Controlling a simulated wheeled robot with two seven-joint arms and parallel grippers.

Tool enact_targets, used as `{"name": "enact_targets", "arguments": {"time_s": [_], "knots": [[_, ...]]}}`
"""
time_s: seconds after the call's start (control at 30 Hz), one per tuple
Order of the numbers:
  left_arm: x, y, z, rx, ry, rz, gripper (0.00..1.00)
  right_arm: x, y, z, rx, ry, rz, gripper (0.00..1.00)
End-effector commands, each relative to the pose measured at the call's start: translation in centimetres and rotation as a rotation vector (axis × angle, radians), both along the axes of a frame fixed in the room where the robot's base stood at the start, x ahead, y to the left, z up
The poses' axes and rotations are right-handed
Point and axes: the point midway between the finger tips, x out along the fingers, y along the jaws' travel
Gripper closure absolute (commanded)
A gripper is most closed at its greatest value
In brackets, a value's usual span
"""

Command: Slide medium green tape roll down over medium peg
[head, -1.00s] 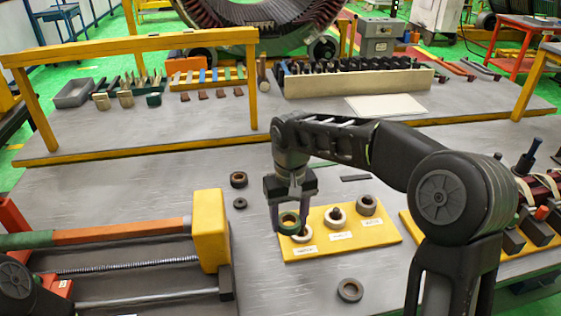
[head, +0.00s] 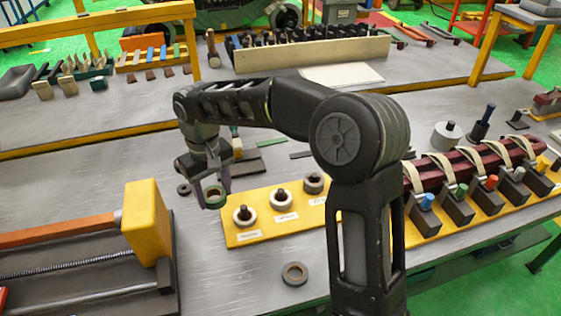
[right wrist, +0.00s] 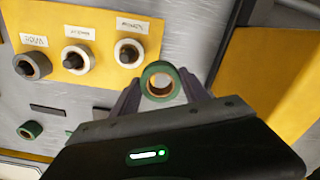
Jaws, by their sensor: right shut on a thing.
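My right gripper (head: 212,190) is shut on a green tape roll (head: 214,197) with a tan inner ring. The roll also shows between the fingers in the right wrist view (right wrist: 161,82). It is held left of the yellow peg board (head: 262,233), apart from its pegs. The board bears three dark pegs with pale labels, too small to read surely. The middle peg (head: 281,192) stands in a whitish ring, as does the left peg (head: 243,209). A grey-brown roll (head: 314,184) surrounds the right peg. My left gripper is out of view.
A loose grey ring (head: 294,274) lies in front of the board. Another green roll (right wrist: 30,130) shows in the wrist view. A yellow block (head: 147,222) stands left; clamped dark-red bars (head: 470,165) stand right.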

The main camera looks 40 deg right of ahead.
Motion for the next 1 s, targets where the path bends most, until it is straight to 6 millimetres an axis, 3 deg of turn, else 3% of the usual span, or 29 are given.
{"name": "enact_targets", "arguments": {"time_s": [0.27,0.7,0.83,1.0], "knots": [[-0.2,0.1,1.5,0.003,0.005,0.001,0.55,-0.4,-4.4,1.2,0.002,-0.001,0.424,0.88],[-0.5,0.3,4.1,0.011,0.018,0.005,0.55,-3.0,-14.2,3.1,0.002,-0.001,1.491,0.88],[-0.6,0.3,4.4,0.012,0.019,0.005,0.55,-3.6,-15.8,3.4,0.001,-0.001,1.682,0.88],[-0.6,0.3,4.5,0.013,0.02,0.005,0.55,-4.0,-16.6,3.4,0.001,0.0,1.791,0.88]]}}
